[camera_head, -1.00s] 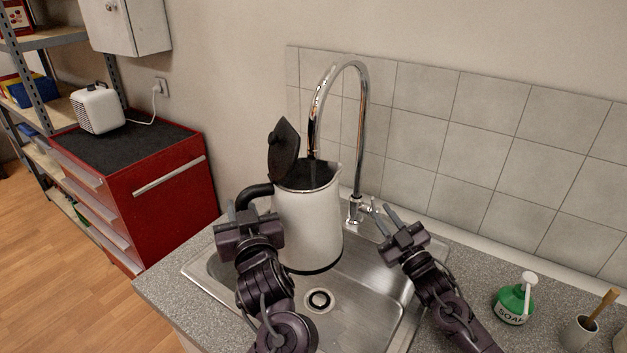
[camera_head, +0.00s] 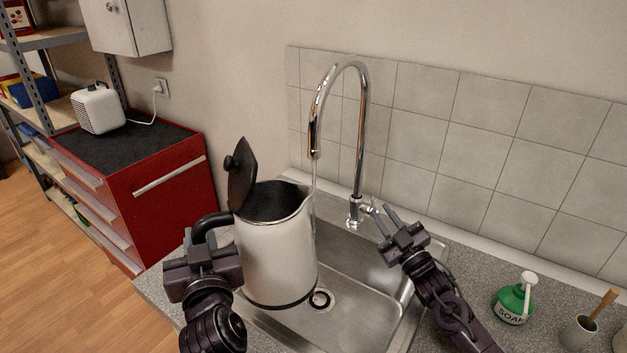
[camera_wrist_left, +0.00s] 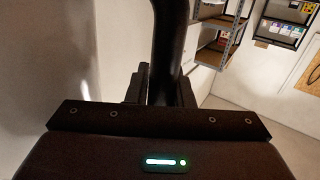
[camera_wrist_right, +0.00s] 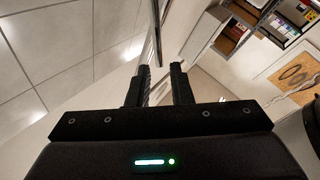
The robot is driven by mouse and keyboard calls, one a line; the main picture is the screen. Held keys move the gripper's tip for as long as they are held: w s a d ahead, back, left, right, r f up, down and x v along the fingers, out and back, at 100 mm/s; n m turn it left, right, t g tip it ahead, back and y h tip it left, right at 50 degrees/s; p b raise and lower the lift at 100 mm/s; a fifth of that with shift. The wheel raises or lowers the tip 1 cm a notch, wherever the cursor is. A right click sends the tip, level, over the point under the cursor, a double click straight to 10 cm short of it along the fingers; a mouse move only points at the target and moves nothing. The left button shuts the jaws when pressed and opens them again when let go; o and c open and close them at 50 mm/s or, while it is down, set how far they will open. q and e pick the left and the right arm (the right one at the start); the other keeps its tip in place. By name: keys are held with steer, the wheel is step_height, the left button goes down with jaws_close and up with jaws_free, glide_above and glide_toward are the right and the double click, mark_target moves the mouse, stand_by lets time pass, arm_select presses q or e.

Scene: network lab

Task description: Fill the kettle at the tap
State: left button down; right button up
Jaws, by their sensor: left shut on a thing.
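The white kettle (camera_head: 275,250) is upright over the left part of the sink, its black lid (camera_head: 241,175) raised. My left gripper (camera_head: 207,238) is shut on the kettle's black handle (camera_head: 213,222); the handle also shows in the left wrist view (camera_wrist_left: 168,45). The chrome tap (camera_head: 361,130) arches over the sink, its outlet (camera_head: 313,150) just right of and above the kettle's mouth. A thin pale streak, seemingly water, hangs below the outlet near the kettle's pouring lip. My right gripper (camera_head: 382,214) is open beside the tap's lever (camera_head: 367,207); its fingers stand apart in the right wrist view (camera_wrist_right: 162,72).
The steel sink (camera_head: 365,300) is set in a grey counter (camera_head: 460,275). A green soap bottle (camera_head: 515,302) and a cup with a brush (camera_head: 579,332) stand at the right. A tiled wall (camera_head: 480,150) closes the back. A red drawer cabinet (camera_head: 150,190) stands at the left.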

steer(key=shift+f, duration=0.1)
steer(key=shift+c, duration=1.1)
steer(key=shift+n, duration=0.4)
jaws_close()
steer(key=shift+s+n, duration=0.2)
steer(key=shift+n, duration=0.4)
steer(key=s+f+n+g, duration=0.1)
steer(key=s+n+g, duration=0.2)
steer(key=s+n, duration=0.95)
steer(key=w+a+r+n, duration=0.1)
steer(key=w, duration=0.6)
steer(key=w+a+r+n, duration=0.1)
steer(key=w+n, duration=0.1)
steer(key=w, duration=0.5)
steer(key=shift+a+r+y, duration=0.25)
steer(key=shift+y, duration=0.15)
